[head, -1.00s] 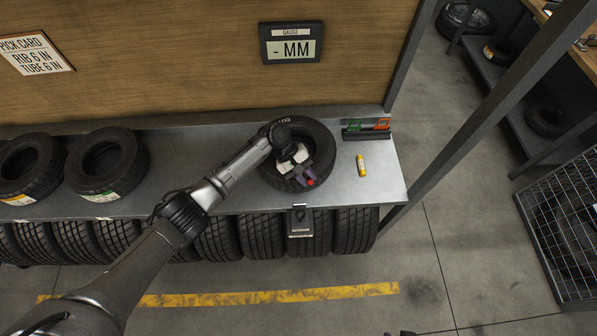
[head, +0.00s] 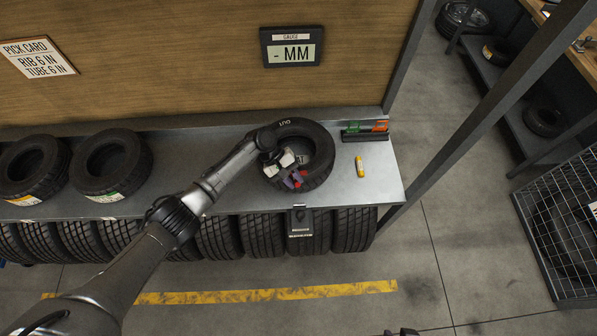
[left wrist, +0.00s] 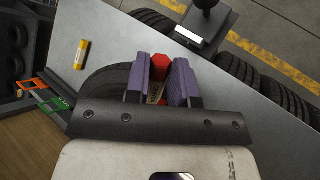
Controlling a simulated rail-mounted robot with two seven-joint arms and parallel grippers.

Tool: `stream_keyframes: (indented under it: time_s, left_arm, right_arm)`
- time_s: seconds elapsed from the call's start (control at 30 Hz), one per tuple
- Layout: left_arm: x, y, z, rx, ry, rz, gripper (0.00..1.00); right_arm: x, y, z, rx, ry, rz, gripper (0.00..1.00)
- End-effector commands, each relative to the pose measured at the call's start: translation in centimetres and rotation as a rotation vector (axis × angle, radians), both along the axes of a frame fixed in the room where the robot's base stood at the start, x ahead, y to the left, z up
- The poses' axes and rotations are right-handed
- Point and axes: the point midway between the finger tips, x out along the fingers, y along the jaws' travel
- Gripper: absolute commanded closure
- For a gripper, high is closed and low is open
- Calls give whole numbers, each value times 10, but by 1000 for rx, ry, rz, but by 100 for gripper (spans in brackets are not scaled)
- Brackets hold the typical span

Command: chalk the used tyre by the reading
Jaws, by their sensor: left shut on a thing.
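The used tyre (head: 318,150) lies flat on the grey bench, with white lettering on its far sidewall that seems to read OUT. My left gripper (head: 294,179) is over its near left part, with purple fingers shut on a small red-ended tool, likely the tread gauge. In the left wrist view, the tool's red end (left wrist: 160,64) shows between the fingers; whether it touches the tyre I cannot tell. A yellow stick (head: 360,166), likely the chalk, lies on the bench right of the tyre. The gauge display (head: 291,47) reads "- MM". My right gripper is not seen.
A rack with green and orange pieces (head: 365,131) stands at the bench's back right. A dark labelled holder (head: 300,222) hangs at the front edge. Two tyres (head: 110,165) lie on the left. More tyres stand below. Bare bench (head: 195,165) lies between.

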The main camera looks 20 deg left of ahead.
Motion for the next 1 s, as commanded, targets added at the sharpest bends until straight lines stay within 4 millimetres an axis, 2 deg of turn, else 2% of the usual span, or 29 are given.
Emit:
stream_keyframes:
  time_s: [0.53, 1.0]
  left_arm:
    - [-9, 18, -2, 2, 2, 0, 96]
    - [-1, 0, -1, 0, 1, 1, 100]
  right_arm:
    - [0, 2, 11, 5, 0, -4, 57]
    - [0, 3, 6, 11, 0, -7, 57]
